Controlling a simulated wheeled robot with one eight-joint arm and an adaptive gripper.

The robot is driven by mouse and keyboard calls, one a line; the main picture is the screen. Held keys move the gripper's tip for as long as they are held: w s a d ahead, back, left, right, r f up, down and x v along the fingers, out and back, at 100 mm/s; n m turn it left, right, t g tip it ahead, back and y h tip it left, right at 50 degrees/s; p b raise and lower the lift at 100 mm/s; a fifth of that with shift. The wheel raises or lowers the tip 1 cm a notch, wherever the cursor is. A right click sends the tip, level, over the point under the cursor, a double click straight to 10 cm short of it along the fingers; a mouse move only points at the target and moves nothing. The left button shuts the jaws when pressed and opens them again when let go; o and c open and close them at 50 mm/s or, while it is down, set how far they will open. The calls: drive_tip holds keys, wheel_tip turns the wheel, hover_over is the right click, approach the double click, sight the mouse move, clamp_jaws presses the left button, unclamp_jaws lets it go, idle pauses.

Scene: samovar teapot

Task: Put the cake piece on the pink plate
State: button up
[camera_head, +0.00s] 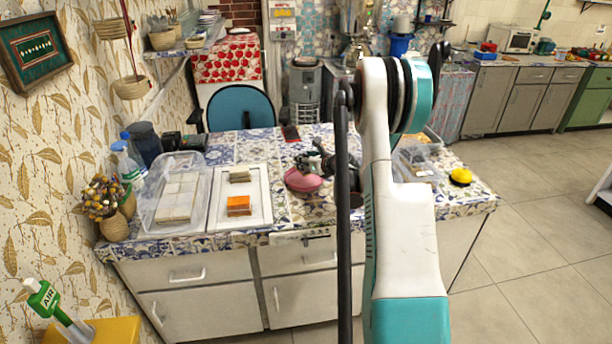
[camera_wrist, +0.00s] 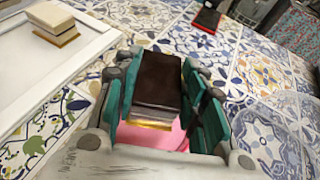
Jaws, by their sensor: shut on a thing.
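A dark brown cake piece (camera_wrist: 157,82) with a pale yellow edge sits between the teal fingers of my gripper (camera_wrist: 162,92) in the wrist view. The gripper is shut on it. The pink plate (camera_wrist: 152,138) shows just below the cake piece there, partly hidden by the gripper. In the head view the pink plate (camera_head: 302,182) is on the tiled table, and my gripper (camera_head: 314,165) is right over it. The cake piece cannot be made out clearly in the head view. I cannot tell whether its underside touches the plate.
A white tray (camera_head: 217,214) holds an orange slab (camera_head: 239,203) and a pale layered piece (camera_head: 240,176), left of the plate. A clear container (camera_head: 151,212) with pale slabs is farther left. A dark phone-like item (camera_head: 290,133) lies behind. A yellow object (camera_head: 461,176) is at the right.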

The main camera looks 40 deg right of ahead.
drive_tip(key=shift+f+b, duration=0.8)
drive_tip(key=shift+f, duration=1.5)
drive_tip(key=shift+f, duration=0.15)
drive_tip(key=o, duration=1.1)
drive_tip(key=shift+r, duration=0.2)
drive_tip(key=p+v, duration=0.3)
drive_tip(key=v, duration=0.9)
drive_tip(key=shift+f, duration=0.1)
drive_tip(key=shift+a, duration=0.15)
